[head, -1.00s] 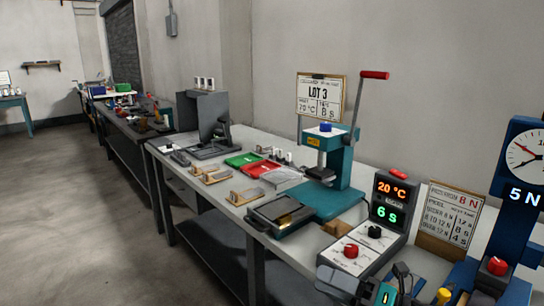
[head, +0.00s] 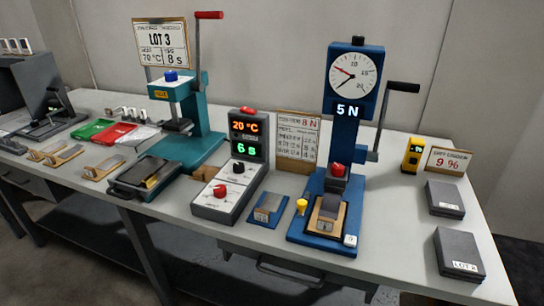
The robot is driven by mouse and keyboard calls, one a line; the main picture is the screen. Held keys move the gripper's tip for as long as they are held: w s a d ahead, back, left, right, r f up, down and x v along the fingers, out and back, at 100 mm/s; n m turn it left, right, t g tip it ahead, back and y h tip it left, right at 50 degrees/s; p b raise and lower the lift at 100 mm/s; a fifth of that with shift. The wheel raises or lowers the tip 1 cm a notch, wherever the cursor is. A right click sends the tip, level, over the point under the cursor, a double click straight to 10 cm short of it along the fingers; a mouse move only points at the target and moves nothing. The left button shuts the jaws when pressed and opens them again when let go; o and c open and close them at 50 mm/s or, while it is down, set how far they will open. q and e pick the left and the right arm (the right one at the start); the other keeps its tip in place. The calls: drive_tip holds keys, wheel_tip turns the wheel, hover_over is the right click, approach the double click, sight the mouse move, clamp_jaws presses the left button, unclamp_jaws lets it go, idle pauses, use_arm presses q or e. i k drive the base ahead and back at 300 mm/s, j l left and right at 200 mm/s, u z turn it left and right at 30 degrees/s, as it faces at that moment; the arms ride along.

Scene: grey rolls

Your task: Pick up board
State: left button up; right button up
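Which thing is the board is not certain. Small light-wood boards with grey pieces on them, one of them the nearer wooden board (head: 103,168), lie on the left part of the grey bench. A blue plate with a grey top (head: 268,208) lies flat between the control box and the blue press. Another wooden piece with a grey block (head: 327,215) sits on the base of the blue press (head: 345,130). Neither of my grippers shows in the head view, so nothing is seen held.
A teal press (head: 190,115) with a LOT 3 sign stands at the back left. A control box (head: 238,170) reads 20 °C and 6 s. Green and red trays (head: 112,133) lie left. Two grey boxes (head: 459,255) sit right. Bench between blue press and boxes is clear.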

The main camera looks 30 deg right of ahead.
sight(326, 219)
drive_tip(key=z, duration=1.3)
